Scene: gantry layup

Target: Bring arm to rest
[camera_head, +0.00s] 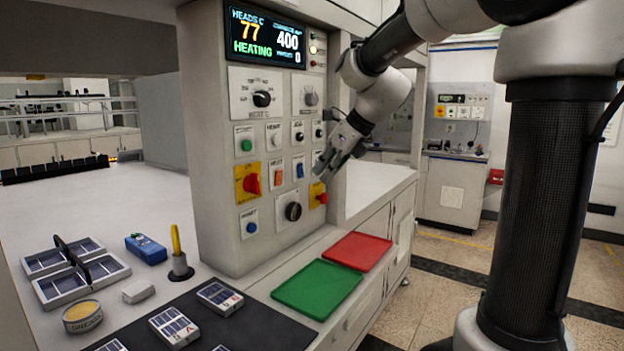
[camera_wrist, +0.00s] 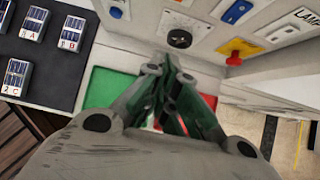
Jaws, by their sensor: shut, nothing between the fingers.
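My gripper (camera_head: 322,172) is at the end of my arm, in front of the right side of the control panel (camera_head: 232,190), near its lower yellow-backed red knob (camera_head: 321,199). In the wrist view my gripper (camera_wrist: 167,62) has its fingers together, with nothing between them. They overlap the green tray (camera_wrist: 100,92) and the red tray in the picture. I cannot tell whether a fingertip touches the panel. The display (camera_head: 266,37) reads 77, 400 and HEATING.
A green tray (camera_head: 317,289) and a red tray (camera_head: 360,251) lie on the counter below. A dark mat (camera_head: 245,325) holds several labelled boxes. A blue device (camera_head: 146,248), a round tin (camera_head: 83,316) and a partitioned tray (camera_head: 60,290) stand left. Open floor (camera_head: 440,265) lies right.

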